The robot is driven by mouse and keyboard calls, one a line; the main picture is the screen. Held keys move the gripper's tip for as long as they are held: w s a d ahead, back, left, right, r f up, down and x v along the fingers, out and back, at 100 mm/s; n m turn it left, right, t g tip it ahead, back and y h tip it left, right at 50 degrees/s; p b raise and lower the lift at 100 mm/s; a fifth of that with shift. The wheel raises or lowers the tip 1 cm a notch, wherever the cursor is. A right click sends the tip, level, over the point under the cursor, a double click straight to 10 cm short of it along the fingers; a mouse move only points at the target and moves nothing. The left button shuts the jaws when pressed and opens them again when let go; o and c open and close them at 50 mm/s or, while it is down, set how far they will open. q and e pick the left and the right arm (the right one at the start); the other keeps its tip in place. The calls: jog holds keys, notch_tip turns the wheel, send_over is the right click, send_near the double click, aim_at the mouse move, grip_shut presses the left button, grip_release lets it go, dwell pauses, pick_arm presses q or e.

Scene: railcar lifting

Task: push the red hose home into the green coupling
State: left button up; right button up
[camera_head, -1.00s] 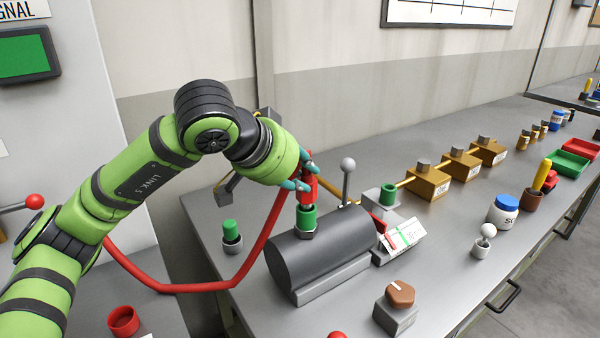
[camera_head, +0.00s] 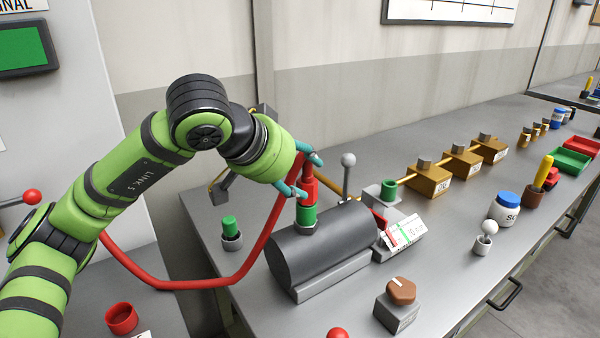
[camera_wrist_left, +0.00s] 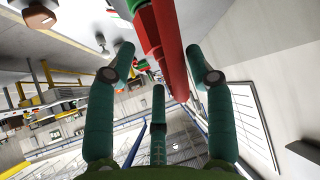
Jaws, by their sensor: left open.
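The red hose (camera_head: 266,238) rises to an upright red end fitting (camera_head: 308,190), which sits on the green coupling (camera_head: 306,215) on top of the dark grey cylinder (camera_head: 318,244). How deep it is seated cannot be told. My left gripper (camera_head: 309,174) is open, its teal fingers spread around the upper part of the red fitting. In the left wrist view the red hose (camera_wrist_left: 171,60) passes between the fingers of the left gripper (camera_wrist_left: 160,62), and the green coupling (camera_wrist_left: 136,5) is at the top edge. My right gripper is not in view.
A grey lever with a ball knob (camera_head: 348,160) stands just right of the coupling. A small green-capped fitting (camera_head: 231,230) is to the left. A tagged block (camera_head: 402,235) and a brown knob (camera_head: 401,291) are to the right. Bare bench lies at front right.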

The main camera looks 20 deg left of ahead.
pick_arm(q)
jog(key=v, duration=1.1)
